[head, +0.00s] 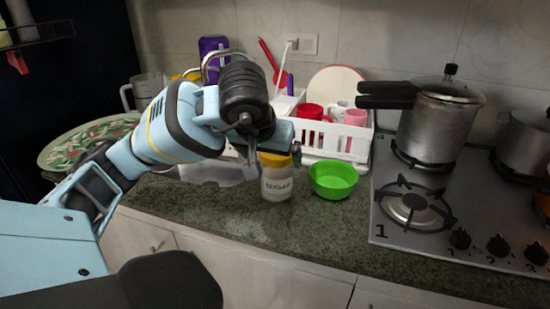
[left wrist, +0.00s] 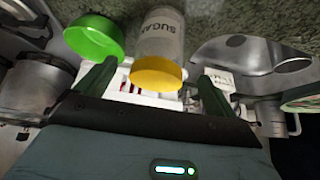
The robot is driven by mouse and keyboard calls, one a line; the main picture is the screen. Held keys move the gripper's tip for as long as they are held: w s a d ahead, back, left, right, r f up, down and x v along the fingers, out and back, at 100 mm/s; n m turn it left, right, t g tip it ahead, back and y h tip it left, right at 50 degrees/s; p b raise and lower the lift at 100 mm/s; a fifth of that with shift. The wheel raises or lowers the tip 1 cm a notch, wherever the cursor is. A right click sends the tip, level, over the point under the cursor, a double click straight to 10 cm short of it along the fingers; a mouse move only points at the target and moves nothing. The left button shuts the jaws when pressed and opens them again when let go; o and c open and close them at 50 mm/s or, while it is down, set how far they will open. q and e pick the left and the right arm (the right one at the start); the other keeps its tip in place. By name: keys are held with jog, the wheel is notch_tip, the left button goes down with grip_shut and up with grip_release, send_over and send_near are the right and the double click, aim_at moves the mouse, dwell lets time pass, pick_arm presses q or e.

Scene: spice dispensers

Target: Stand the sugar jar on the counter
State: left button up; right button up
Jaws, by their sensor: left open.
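The sugar jar (head: 277,180) is a clear jar with a yellow lid and a SUGAR label. It stands upright on the dark green counter (head: 230,222) near the front, left of a green bowl. My left gripper (head: 272,150) is at the jar's lid in the head view. In the left wrist view the jar (left wrist: 162,45) lies between the two spread fingers of my left gripper (left wrist: 150,90), with the lid toward the gripper. The fingers are open; I cannot tell whether they touch the jar. My right gripper is not in view.
The green bowl (head: 333,179) sits close to the right of the jar. A white dish rack (head: 345,140) with cups stands behind. The stove (head: 400,237) with a pressure cooker (head: 437,125) is to the right. Bare counter lies in front of the bowl.

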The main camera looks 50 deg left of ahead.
pick_arm(q)
jog(key=p+v, duration=0.1)
jog(key=v, duration=0.3)
jog(key=shift+s+r, duration=0.15)
jog(key=shift+r, duration=0.2)
